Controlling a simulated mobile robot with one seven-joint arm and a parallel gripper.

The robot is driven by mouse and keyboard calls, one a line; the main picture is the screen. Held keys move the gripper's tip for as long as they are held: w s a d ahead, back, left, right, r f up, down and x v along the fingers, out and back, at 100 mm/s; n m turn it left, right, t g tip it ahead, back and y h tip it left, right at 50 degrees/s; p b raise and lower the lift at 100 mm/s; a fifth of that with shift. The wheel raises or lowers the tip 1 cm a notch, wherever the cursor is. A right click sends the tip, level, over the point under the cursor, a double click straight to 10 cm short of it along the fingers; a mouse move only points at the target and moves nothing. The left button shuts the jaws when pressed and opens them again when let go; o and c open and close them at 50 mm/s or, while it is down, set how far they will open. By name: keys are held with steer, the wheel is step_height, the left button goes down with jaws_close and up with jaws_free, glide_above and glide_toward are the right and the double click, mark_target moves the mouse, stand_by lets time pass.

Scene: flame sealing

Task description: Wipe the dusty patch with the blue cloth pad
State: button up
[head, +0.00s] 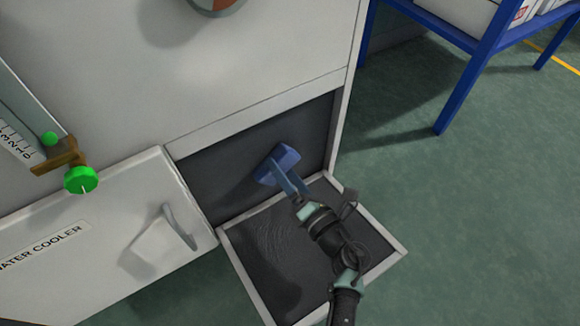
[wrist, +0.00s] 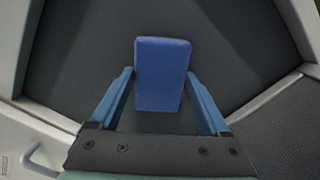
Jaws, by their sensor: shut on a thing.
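The blue cloth pad (head: 277,164) is held between the two blue fingers of my gripper (head: 286,172). In the wrist view the pad (wrist: 162,73) stands out past the fingertips, with one finger of the gripper (wrist: 160,88) on each side. The pad is in front of a dark recessed panel (head: 215,180) in the pale cabinet; I cannot tell whether it touches it. Faint pale wavy marks (head: 272,240) show on the dark inner face of the lowered flap; I cannot tell whether they are dust. No clear dusty patch shows on the recessed panel.
The lowered flap (head: 397,257) has a pale raised rim below my arm. A white door labelled water cooler (head: 100,225) with a handle is at the left. A green knob (head: 81,179) is above it. A blue-framed rack (head: 465,85) stands at the upper right. Green floor (head: 480,220) is clear.

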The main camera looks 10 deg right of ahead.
mark_target(265, 177)
steer(key=shift+s+a+r+p, duration=0.1)
steer(key=shift+s+a+p, duration=0.15)
steer(key=shift+a, duration=0.8)
steer(key=shift+s+a+p, duration=0.1)
steer(key=shift+s+a, duration=0.1)
steer(key=shift+a, duration=0.8)
steer(key=shift+s+a, duration=0.4)
steer(key=shift+a, duration=0.5)
steer(key=shift+s+a, duration=0.35)
steer(key=shift+a, duration=0.6)
steer(key=shift+s+a, duration=0.4)
steer(key=shift+a, duration=0.5)
steer(key=shift+s+d, duration=0.1)
steer(key=shift+p+v, duration=0.55)
steer(key=shift+v, duration=2.4)
steer(key=shift+s, duration=0.15)
steer(key=shift+v, duration=1.35)
